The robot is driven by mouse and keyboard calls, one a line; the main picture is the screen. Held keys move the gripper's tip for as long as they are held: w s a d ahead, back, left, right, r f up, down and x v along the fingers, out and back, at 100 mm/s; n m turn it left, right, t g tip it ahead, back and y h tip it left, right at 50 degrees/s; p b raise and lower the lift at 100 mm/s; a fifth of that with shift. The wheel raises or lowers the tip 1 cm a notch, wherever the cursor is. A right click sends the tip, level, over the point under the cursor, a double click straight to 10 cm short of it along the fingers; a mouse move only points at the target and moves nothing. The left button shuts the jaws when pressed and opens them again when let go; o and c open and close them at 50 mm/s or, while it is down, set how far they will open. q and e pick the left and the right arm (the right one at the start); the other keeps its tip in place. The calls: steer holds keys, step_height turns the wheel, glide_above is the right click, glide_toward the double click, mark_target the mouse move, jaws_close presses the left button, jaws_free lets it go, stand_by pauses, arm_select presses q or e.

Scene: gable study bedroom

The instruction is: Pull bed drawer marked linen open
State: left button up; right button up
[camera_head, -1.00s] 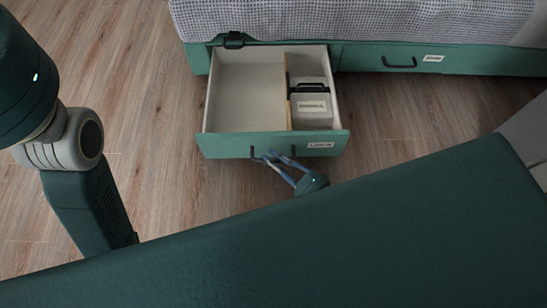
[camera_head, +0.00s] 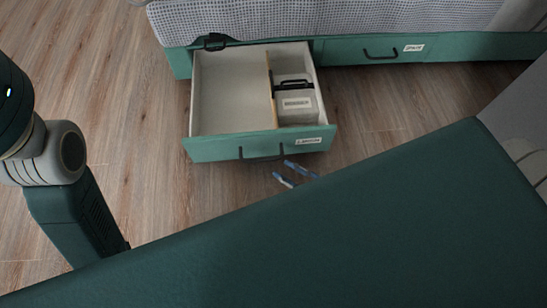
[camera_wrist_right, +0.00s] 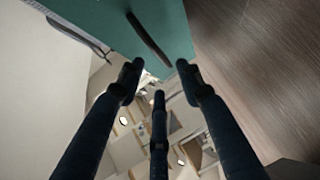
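The green bed drawer marked linen (camera_head: 215,150) stands pulled out from under the bed, its pale inside showing in the head view. Its white label (camera_head: 308,141) is on the right of the front. The dark bar handle (camera_head: 262,157) is on the front and also shows in the right wrist view (camera_wrist_right: 148,40). My right gripper (camera_head: 292,174) is just in front of the drawer, apart from the handle. Its fingers are spread and empty in the wrist view; its rear part is hidden in the head view. My left gripper is not in view.
Inside the drawer, a wooden divider (camera_head: 271,88) separates the bare left part from a grey lidded box (camera_head: 297,106) on the right. A second, closed green drawer (camera_head: 345,50) is under the bed at right. Wooden floor (camera_head: 90,90) is free at left.

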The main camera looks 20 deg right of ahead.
steer(key=v, duration=0.2)
steer(key=shift+s+d, duration=0.15)
steer(key=shift+s, duration=0.1)
stand_by(0.3)
